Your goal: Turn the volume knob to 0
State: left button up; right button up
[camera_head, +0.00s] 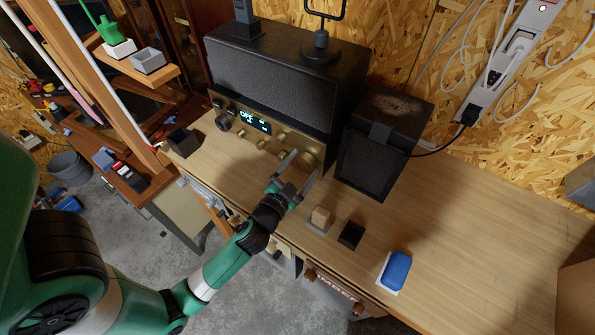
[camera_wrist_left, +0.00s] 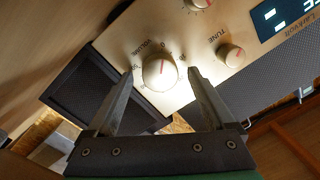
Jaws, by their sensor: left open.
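The volume knob (camera_wrist_left: 160,73) is a round, pale metal knob with a red pointer line, on the gold front panel (camera_head: 283,128) of a black radio (camera_head: 270,75). In the left wrist view its red line points roughly up, towards the printed scale; the exact number is too small to tell. My left gripper (camera_head: 301,168) is open at the panel's right end. In the left wrist view, the left gripper's fingers (camera_wrist_left: 158,92) stand on either side of the knob, with gaps visible. In the head view the gripper partly hides the knob. My right gripper is not in view.
A TUNE knob (camera_wrist_left: 230,56) and a lit display (camera_head: 255,121) share the panel. A black speaker (camera_head: 372,160) stands close to the right of the gripper. Small blocks (camera_head: 320,218) and a blue sponge-like item (camera_head: 397,270) lie nearer the bench edge.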

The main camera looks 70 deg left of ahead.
pick_arm(q)
jog(key=b+v, duration=0.1)
jog(key=v, duration=0.4)
jog(key=b+v, duration=0.2)
jog(key=v, duration=0.4)
jog(key=shift+f, duration=0.2)
jog(key=shift+s+d+r, duration=0.1)
jog(key=shift+s+r, duration=0.05)
jog(key=shift+s, duration=0.1)
